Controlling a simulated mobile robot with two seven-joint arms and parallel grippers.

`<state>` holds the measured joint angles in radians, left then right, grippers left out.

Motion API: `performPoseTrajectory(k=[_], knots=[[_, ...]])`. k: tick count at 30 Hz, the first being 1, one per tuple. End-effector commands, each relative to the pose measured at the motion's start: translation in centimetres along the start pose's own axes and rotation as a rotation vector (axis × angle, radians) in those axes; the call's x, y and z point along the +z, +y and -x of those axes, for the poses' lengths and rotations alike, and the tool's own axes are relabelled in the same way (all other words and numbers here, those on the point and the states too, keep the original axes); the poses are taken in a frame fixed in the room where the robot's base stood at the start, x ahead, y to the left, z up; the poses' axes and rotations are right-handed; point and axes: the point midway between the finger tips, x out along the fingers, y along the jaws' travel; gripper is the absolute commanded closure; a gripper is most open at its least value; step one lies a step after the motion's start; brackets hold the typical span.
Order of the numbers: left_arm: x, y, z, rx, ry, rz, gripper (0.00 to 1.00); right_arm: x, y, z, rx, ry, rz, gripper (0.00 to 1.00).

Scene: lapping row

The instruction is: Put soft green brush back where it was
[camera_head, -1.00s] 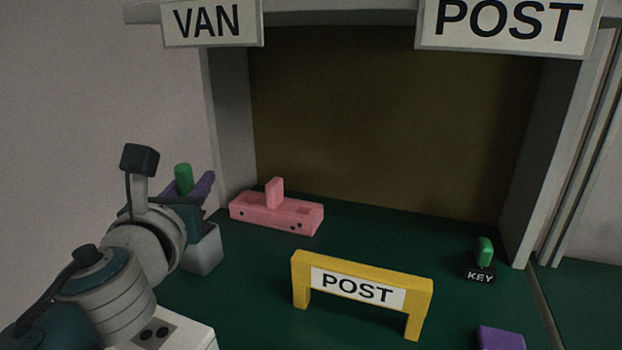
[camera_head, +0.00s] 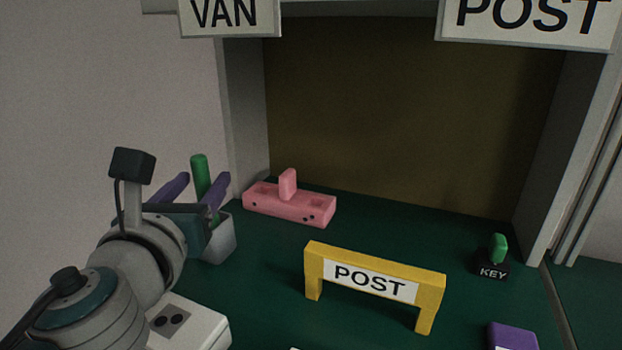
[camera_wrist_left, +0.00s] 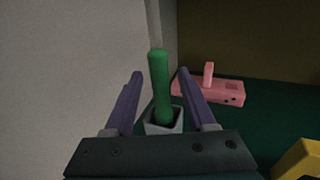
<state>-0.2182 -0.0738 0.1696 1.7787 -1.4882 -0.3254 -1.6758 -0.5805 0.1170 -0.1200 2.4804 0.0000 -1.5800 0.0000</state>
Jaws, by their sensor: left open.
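The green brush (camera_head: 200,176) stands upright in a light grey square holder (camera_head: 221,243) at the left of the green counter. In the left wrist view the brush (camera_wrist_left: 159,85) rises from the holder (camera_wrist_left: 163,128). My left gripper (camera_head: 200,190) is open, with its purple fingers on either side of the brush. In the wrist view the left gripper (camera_wrist_left: 158,82) shows gaps between the brush and both fingers. The brush's lower end is hidden inside the holder. My right gripper is not in view.
A pink block with an upright tab (camera_head: 290,203) sits right of the holder. A yellow POST arch (camera_head: 374,285) stands in front. A green key on a black KEY base (camera_head: 492,262) and a purple block (camera_head: 513,337) are at right. A white box (camera_head: 190,322) is near my arm.

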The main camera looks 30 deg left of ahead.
Motion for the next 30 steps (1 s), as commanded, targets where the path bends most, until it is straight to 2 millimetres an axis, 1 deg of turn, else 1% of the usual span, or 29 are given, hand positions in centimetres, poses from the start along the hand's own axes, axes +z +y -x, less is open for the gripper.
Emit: performPoseTrajectory(k=[1, 6, 9, 12, 17, 30], knots=[[-0.1, 0.0, 1.3, 0.000, 0.003, 0.000, 0.44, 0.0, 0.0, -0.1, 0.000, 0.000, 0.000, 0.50], [-0.3, 0.0, 4.9, -0.001, 0.003, 0.000, 0.44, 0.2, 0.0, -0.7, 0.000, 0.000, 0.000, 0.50], [-0.3, 0.0, 6.4, 0.001, 0.002, 0.001, 0.44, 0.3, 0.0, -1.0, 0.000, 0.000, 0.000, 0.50], [-0.2, 0.0, 7.3, 0.001, 0.001, 0.000, 0.44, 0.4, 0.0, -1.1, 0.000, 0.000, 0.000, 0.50], [0.0, 0.0, 8.0, 0.000, -0.001, 0.001, 0.44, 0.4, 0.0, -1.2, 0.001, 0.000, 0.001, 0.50], [0.0, 0.0, 8.0, 0.000, -0.001, 0.001, 0.44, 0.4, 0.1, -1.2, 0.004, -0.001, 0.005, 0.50]])
